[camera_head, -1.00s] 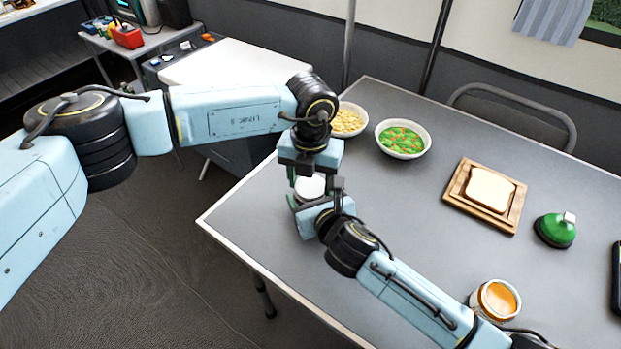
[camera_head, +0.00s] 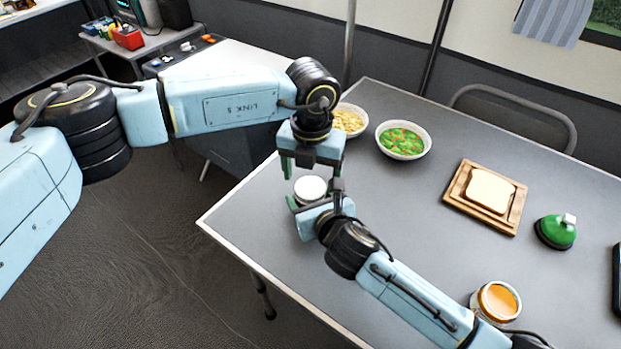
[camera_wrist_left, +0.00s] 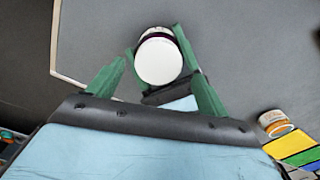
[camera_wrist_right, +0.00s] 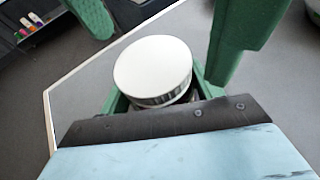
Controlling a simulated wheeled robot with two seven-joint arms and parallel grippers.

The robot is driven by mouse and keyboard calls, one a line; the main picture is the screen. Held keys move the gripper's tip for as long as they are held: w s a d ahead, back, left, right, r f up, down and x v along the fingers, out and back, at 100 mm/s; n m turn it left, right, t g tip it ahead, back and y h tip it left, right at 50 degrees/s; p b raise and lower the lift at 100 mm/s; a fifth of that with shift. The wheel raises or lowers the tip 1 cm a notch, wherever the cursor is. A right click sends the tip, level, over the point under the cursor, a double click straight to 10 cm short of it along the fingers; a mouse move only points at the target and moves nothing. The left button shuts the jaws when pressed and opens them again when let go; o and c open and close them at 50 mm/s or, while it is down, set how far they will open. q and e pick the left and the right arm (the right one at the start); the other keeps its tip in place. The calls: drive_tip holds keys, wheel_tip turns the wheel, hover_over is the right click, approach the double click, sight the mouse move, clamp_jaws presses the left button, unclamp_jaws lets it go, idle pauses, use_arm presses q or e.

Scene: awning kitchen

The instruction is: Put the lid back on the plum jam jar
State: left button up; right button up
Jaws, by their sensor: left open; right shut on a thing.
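The plum jam jar (camera_wrist_left: 151,34) shows only as a dark purple edge below its round white lid. The lid (camera_head: 311,187) rests on top of the jar and looks flat; it hides most of the jar in both wrist views. My right gripper (camera_wrist_right: 158,92) is shut around the jar's body, below the lid, near the table's left corner. My left gripper (camera_wrist_left: 157,88) is open and empty above the lid. Its green fingers straddle the lid from above and appear apart from it in the right wrist view.
A bowl of yellow pieces (camera_head: 349,121) and a bowl of green and orange food (camera_head: 403,140) stand behind. A board (camera_head: 462,201) with bread, a green object (camera_head: 555,231) and an orange jar (camera_head: 497,300) are on the right. The table's middle (camera_head: 410,215) is clear.

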use_arm(q)
wheel_tip(320, 180, up, 2)
drive_tip(key=shift+r, duration=0.1)
drive_tip(key=shift+c, duration=0.5)
drive_tip(key=shift+r+n, duration=0.6)
drive_tip(key=shift+n, duration=0.4)
wheel_tip(320, 180, up, 2)
drive_tip(key=n, duration=0.3)
drive_tip(key=shift+a, duration=0.1)
drive_tip(key=shift+f, duration=4)
